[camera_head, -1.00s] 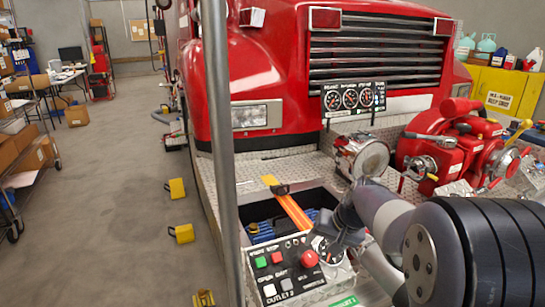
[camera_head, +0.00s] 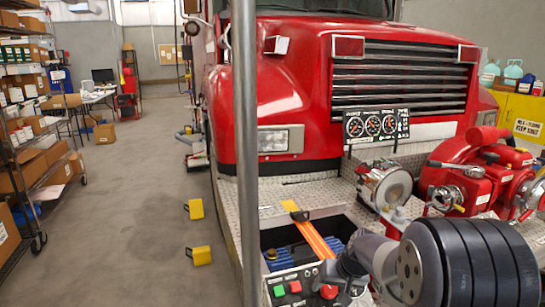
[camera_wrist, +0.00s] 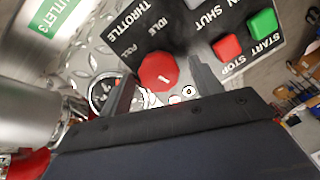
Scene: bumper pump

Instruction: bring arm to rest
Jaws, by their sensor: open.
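My gripper (camera_wrist: 161,68) is open in the wrist view, its two dark fingers apart over the control panel (camera_wrist: 205,20). A red throttle knob (camera_wrist: 158,72) shows between and beyond the fingertips; I cannot tell whether they touch it. In the head view my arm reaches in from the lower right, and my gripper (camera_head: 342,278) hangs over the right part of the panel on the truck's bumper. The knob (camera_head: 328,292) shows there just left of the gripper. Part of the panel is hidden by the gripper or cut off by the frame's lower edge.
A red fire truck (camera_head: 290,90) fills the middle. A grey vertical pole (camera_head: 245,150) stands left of my arm. A red pump (camera_head: 480,175) and a round metal fitting (camera_head: 385,187) lie beyond the arm. Open floor (camera_head: 130,215) with yellow chocks (camera_head: 196,209) is at left.

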